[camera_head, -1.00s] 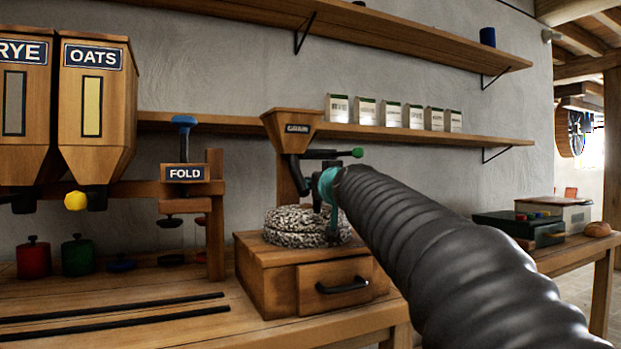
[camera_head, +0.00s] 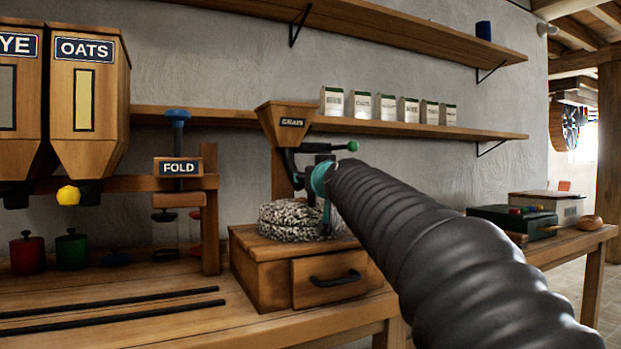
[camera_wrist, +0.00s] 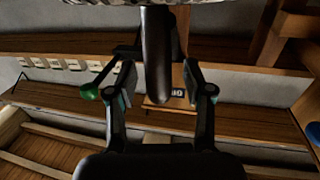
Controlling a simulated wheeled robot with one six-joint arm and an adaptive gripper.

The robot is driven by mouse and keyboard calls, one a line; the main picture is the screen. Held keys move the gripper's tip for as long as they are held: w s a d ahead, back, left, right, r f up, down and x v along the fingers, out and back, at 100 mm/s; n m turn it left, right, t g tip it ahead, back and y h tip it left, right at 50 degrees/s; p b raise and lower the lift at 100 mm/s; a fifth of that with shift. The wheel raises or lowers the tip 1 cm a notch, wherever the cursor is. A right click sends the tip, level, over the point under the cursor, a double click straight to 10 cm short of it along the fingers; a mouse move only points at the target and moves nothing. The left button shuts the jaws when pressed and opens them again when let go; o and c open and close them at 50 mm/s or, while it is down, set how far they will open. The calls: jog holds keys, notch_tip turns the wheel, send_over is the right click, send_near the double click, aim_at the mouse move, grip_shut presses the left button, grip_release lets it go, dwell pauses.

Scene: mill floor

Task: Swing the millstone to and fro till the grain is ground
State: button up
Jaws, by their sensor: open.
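The millstone (camera_head: 289,219) is a round, speckled grey stone on a wooden box with a drawer (camera_head: 329,278). Its edge also shows at the top of the wrist view (camera_wrist: 85,3). A dark upright bar, seemingly its handle (camera_wrist: 157,55), stands between my fingers in the wrist view. My gripper (camera_head: 324,205) is at the right side of the stone, beneath the hopper. In the wrist view my gripper (camera_wrist: 157,88) is open, with a gap on each side of the bar. The grain hopper (camera_head: 291,124) has a green-knobbed lever (camera_head: 352,146). My arm hides the stone's right part; no ground grain is visible.
Rye and oats bins (camera_head: 88,95) and a FOLD press (camera_head: 179,167) stand left. Red and green canisters (camera_head: 72,252) and two dark rails (camera_head: 110,305) are on the bench. A dark green box (camera_head: 512,221) is at right.

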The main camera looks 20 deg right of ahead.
jog(key=s, duration=1.2)
